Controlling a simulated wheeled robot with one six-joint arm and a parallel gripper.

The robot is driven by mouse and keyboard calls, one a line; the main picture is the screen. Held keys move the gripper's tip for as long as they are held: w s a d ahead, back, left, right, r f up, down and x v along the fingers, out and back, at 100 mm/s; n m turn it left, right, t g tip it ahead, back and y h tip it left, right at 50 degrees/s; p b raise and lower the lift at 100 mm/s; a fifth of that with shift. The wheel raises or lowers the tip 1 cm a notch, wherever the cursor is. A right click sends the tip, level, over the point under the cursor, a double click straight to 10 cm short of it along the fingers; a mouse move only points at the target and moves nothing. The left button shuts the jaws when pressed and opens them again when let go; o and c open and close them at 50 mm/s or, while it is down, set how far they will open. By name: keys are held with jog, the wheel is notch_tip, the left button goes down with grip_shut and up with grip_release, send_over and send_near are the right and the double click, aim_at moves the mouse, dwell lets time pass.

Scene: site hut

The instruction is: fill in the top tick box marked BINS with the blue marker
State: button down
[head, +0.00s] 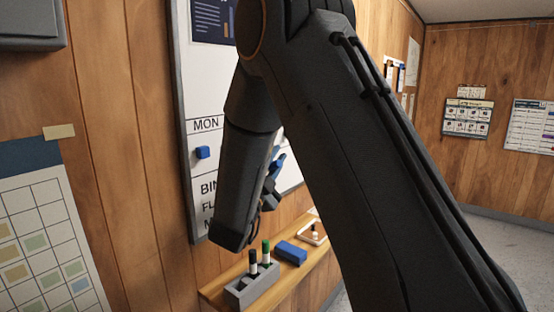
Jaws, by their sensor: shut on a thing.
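The whiteboard (207,85) hangs on the wood wall, with MON written on it and rows of lettering below. The BINS label (208,188) shows only its first letters; my arm covers the rest. The tick boxes are hidden behind my arm. My gripper (272,187) is in front of the board's lower part, mostly covered by my wrist. It is shut on the blue marker (278,160), of which only a small blue part shows. I cannot tell whether the marker's tip touches the board.
A wooden ledge (288,284) below the board carries a grey holder (240,297) with a black-capped and a green-capped marker, a blue eraser (291,252) and a small white tray (304,238). A blue magnet (203,152) sits on the board.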

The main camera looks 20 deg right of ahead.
jog(key=shift+w+a, duration=0.3)
jog(key=shift+w, duration=0.05)
jog(key=shift+d, duration=0.1)
jog(key=shift+w+d+b, duration=0.25)
jog(key=shift+d+b, duration=0.15)
jog(key=shift+b, duration=0.15)
jog(key=shift+w+d+b, duration=0.3)
jog(key=shift+d+b, duration=0.05)
jog(key=shift+w+d, duration=0.1)
jog(key=shift+d, duration=0.05)
dwell(0.3)
jog(key=shift+w+d+b, duration=0.2)
jog(key=shift+w+b, duration=0.05)
jog(key=shift+b, duration=0.1)
jog(key=shift+d, duration=0.15)
